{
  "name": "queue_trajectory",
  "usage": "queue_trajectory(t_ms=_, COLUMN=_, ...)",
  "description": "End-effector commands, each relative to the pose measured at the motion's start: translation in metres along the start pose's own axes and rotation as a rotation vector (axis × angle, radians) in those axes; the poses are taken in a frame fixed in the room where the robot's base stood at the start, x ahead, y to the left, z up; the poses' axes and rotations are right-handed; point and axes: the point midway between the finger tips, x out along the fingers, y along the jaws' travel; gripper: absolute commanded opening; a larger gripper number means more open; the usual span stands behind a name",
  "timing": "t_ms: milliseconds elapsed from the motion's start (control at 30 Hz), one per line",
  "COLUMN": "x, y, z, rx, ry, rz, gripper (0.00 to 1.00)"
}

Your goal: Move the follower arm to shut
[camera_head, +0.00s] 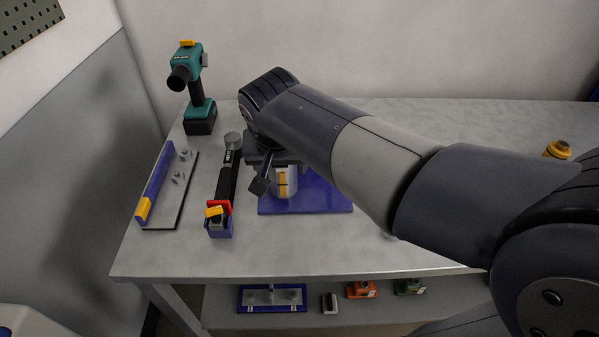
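A device on a blue base plate (325,197) stands on the bench under the end of my arm. A pale cylinder (291,183) with a yellow mark rises from the plate. My arm covers most of the device, and I cannot make out a follower arm or its position. My gripper (265,175) points down at the cylinder's left side. One dark finger shows beside the cylinder; the other is hidden or unclear. I cannot tell whether the gripper touches the device or holds anything.
A teal drill (195,85) stands at the back left. A blue-and-yellow rail fixture (168,190) and a black tool with a red collar (225,185) lie left of the plate. A yellow-topped item (557,150) is far right. The front bench (310,250) is clear.

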Motion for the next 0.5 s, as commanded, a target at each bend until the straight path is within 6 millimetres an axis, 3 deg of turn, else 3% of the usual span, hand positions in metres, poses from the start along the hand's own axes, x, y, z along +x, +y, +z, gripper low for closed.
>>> queue_trajectory(t_ms=267, x=-0.002, y=0.000, z=0.000, rx=0.000, ry=0.001, rz=-0.001, gripper=0.66)
queue_trajectory(t_ms=500, x=-0.024, y=-0.001, z=0.006, rx=-0.001, ry=0.003, rz=-0.003, gripper=0.66)
